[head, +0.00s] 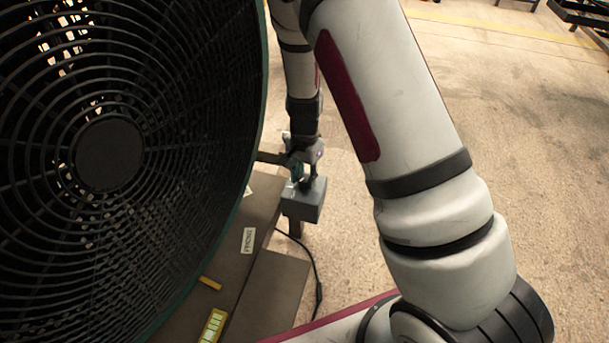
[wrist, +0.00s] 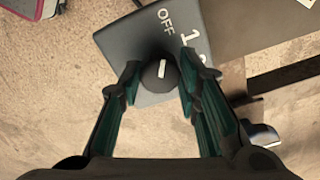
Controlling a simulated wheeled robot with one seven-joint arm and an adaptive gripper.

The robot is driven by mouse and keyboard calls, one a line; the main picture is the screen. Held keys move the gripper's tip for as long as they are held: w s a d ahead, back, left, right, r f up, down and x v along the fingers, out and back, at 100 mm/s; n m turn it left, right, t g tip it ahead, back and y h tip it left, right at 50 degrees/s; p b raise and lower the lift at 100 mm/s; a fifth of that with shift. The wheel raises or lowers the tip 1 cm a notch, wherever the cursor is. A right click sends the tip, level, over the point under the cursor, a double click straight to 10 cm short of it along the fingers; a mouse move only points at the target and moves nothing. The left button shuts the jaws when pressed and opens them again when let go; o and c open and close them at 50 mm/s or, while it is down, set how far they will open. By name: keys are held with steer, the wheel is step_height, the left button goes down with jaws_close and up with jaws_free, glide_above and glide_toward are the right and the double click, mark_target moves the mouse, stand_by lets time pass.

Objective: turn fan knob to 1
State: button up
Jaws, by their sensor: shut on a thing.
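The fan knob (wrist: 153,82) is a small round black knob with a white pointer mark, on a grey control box (wrist: 120,45). The box has white labels "OFF" and "1". The mark points roughly up in the wrist view, toward "OFF", with "1" up and to the right. My gripper (wrist: 160,64) has one green-padded finger on each side of the knob and is shut on it. In the head view my gripper (head: 301,176) is at the top of the box (head: 306,206), beside the large black fan (head: 108,155); the knob itself is hidden there.
A black cable (head: 316,268) runs down to the floor from near the box. Concrete floor (head: 540,150) is open on the right.

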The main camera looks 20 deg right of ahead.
steer(key=m+p, duration=0.1)
steer(key=m, duration=0.2)
steer(key=shift+m+p, duration=0.9)
steer(key=shift+m, duration=1.4)
steer(key=o, duration=1.1)
steer(key=shift+o, duration=0.2)
steer(key=shift+r, duration=0.1)
